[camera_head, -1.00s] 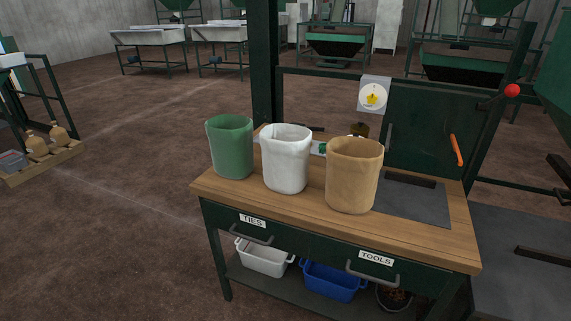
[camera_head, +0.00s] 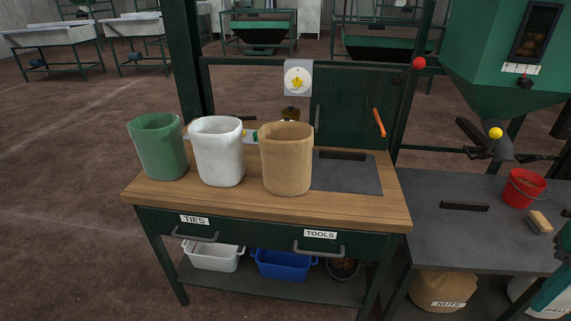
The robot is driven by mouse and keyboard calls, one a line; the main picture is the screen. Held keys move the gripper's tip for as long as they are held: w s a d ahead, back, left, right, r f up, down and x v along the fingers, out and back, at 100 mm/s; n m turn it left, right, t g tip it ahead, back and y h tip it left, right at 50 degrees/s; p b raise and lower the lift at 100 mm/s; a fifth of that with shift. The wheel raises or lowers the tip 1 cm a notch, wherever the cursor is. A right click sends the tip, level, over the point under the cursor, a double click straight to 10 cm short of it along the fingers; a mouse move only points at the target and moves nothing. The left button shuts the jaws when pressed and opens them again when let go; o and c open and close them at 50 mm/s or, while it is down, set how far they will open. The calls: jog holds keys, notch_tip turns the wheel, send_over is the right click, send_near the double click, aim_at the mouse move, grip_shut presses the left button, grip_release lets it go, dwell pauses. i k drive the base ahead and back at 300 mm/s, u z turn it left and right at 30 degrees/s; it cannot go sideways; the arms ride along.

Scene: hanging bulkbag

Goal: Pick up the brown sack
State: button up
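The brown sack (camera_head: 286,160) stands upright and open-topped on the wooden workbench (camera_head: 270,210), at the right end of a row of three sacks. The white sack (camera_head: 218,152) stands just left of it, and the green sack (camera_head: 158,147) is at the far left of the row. My gripper cannot be made out in this view. A sliver of teal and dark shape at the lower right edge is too cut off to identify.
Right of the brown sack lies a dark plate (camera_head: 345,175) on the bench. A dark side table (camera_head: 440,230) at right holds a red bucket (camera_head: 522,188) and a brush (camera_head: 541,222). A green hopper (camera_head: 505,60) hangs above it. Open floor lies left of the bench.

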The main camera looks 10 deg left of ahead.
aim_at(286, 148)
jog(key=k, duration=1.3)
jog(key=u, duration=0.4)
jog(key=i, duration=1.95)
jog(key=z, duration=0.35)
